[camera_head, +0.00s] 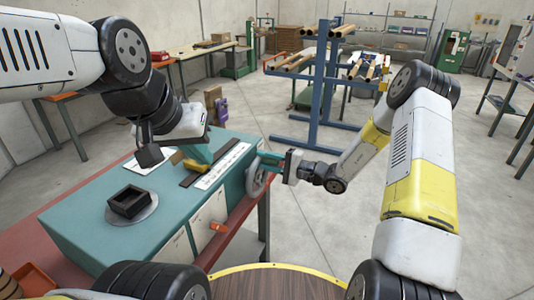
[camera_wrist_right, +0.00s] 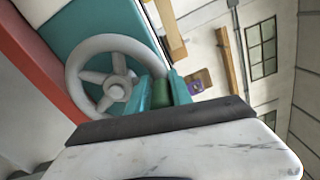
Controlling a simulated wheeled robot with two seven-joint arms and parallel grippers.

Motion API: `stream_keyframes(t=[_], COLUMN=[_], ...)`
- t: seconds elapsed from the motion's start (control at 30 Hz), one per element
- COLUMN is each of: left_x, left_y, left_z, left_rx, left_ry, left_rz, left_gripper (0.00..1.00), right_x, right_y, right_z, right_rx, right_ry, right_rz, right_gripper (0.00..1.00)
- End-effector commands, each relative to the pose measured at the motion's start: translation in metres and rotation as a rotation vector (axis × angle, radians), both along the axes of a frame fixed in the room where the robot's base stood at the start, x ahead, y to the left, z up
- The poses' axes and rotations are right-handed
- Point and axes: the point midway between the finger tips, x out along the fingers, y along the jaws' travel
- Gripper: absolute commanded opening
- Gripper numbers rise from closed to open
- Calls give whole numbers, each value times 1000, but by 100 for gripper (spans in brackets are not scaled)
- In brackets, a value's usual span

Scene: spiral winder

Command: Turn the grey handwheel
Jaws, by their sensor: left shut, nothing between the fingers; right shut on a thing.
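The grey handwheel (camera_head: 257,181) is mounted on the right end of the teal machine (camera_head: 165,200). It is a spoked wheel, seen face-on in the right wrist view (camera_wrist_right: 82,72). My right gripper (camera_head: 268,158) is at the wheel's upper edge, its teal fingers (camera_wrist_right: 152,95) shut on a green handle (camera_wrist_right: 164,86) at the rim. The fingers hide part of the handle and rim. My left gripper (camera_head: 205,152) is above the machine top, shut and empty, with its fingers partly hidden by its own wrist.
A red rail (camera_head: 240,213) runs along the machine's front. A blue rack (camera_head: 328,90) stands behind; the floor between is clear.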

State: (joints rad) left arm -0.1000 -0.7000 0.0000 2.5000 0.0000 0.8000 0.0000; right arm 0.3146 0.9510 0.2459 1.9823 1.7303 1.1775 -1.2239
Motion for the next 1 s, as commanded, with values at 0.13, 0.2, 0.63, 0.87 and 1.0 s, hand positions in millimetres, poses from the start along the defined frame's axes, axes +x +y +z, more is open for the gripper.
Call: stream_keyframes(t=[0.13,0.2,0.63,0.87,1.0], left_x=[0,0,0,0,0], left_y=[0,0,0,0,0], left_z=[0,0,0,0,0], left_rx=[0,0,0,0,0], left_ry=[0,0,0,0,0], left_rz=[0,0,0,0,0], left_gripper=[0,0,0,0,0], right_x=[-1,-2,-6,-7,-8], right_y=[2,2,4,5,5], right_z=[9,9,8,8,7], right_rx=[-15,-27,-52,-51,-52], right_ry=[-85,-111,-170,-168,-167], right_rz=[2,2,8,11,11], right_gripper=[0,0,0,0,44])
